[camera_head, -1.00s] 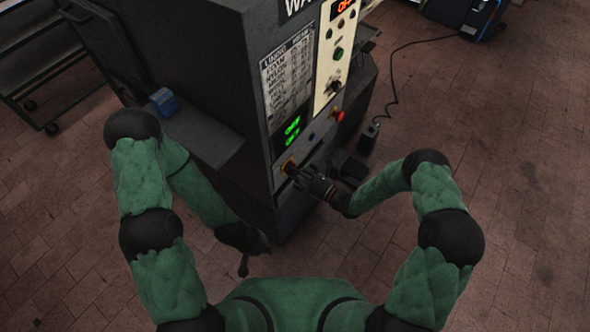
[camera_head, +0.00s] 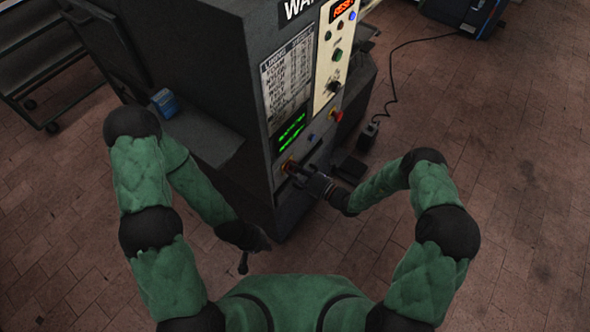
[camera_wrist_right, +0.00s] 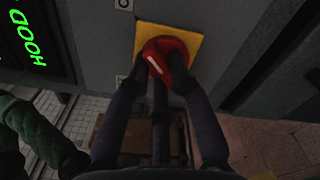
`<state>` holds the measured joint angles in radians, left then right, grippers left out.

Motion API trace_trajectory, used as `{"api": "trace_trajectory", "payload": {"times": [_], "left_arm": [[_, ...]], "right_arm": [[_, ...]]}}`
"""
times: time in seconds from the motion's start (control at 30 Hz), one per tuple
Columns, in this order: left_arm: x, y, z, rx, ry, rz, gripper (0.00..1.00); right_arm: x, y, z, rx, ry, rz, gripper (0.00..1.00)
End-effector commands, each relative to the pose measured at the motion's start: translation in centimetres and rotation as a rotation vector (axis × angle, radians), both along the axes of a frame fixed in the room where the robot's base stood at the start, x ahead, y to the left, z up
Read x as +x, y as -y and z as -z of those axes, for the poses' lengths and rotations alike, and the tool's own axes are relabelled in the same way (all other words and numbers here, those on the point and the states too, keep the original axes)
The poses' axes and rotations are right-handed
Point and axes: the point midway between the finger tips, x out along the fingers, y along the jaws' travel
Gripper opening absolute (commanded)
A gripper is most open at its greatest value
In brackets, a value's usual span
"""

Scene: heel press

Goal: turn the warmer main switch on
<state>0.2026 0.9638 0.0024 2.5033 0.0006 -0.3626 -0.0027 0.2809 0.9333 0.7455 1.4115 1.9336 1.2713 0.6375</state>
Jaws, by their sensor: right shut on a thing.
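The warmer main switch is a red rotary knob (camera_wrist_right: 168,58) with a white mark, on a yellow plate (camera_wrist_right: 187,36) low on the machine's front panel. The white mark slants in the right wrist view. My right gripper (camera_wrist_right: 160,80) is shut on the knob, a finger on each side. In the head view the gripper (camera_head: 296,172) reaches the panel from the right and covers part of the knob (camera_head: 288,167). My left gripper (camera_head: 243,268) hangs low, left of the machine's front corner, away from the switch; its fingers are too small and dark to judge.
Above the switch, a green display (camera_head: 291,132) shows lit text, also in the right wrist view (camera_wrist_right: 38,37). A red button (camera_head: 337,116) sits right of it. A cream panel (camera_head: 333,60) carries an orange display and a lit blue lamp. A pedal (camera_head: 369,132) stands on the floor.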

Motion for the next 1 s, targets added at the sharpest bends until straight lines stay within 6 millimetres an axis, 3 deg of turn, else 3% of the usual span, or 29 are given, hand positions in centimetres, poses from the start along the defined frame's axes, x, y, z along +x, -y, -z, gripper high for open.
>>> {"api": "trace_trajectory", "payload": {"times": [0.33,0.37,0.43,0.77,1.0], "left_arm": [[0.0,0.0,0.0,0.000,0.000,0.000,0.00],[0.0,0.0,0.0,0.000,0.000,0.000,0.00],[0.0,0.0,0.0,0.000,0.000,0.000,0.00],[0.0,0.0,0.0,0.000,0.000,0.000,0.00],[0.0,0.0,0.0,0.000,0.000,0.000,0.00]], "right_arm": [[0.0,0.1,0.1,0.002,-0.005,0.001,0.00],[0.0,0.1,0.1,0.001,-0.004,0.001,0.27],[0.0,0.1,0.1,0.001,-0.004,0.001,0.45],[0.0,0.1,0.0,0.001,-0.002,0.001,0.45],[-1.3,2.1,0.1,0.001,-0.004,0.004,0.45]]}}
